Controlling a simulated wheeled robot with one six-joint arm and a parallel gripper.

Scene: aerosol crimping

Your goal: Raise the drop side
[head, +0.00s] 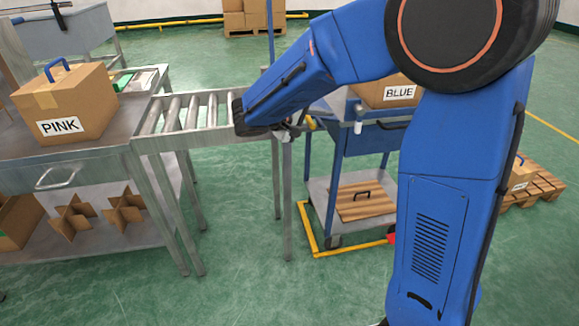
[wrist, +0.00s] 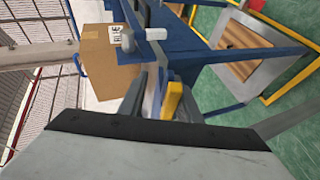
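The blue cart (head: 337,160) stands right of the roller conveyor and carries a box labelled BLUE (head: 385,93). Its drop side is hard to make out: blue edges of the cart lie ahead of my gripper in the wrist view (wrist: 235,52), and I cannot tell how far the side is up or down. My gripper (head: 292,130) is at the cart's left end, by the conveyor's end. A yellow part (wrist: 172,100) shows right at the fingers, also in the head view (head: 311,123). I cannot tell whether the fingers close on it. A white knob (wrist: 155,34) is just beyond.
The roller conveyor (head: 185,115) joins the steel table (head: 60,150) bearing the PINK box (head: 65,103). The cart's lower shelf (head: 325,200) holds a wooden board. A yellow floor frame (head: 340,249) surrounds the cart's base. A pallet (head: 535,190) is at right.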

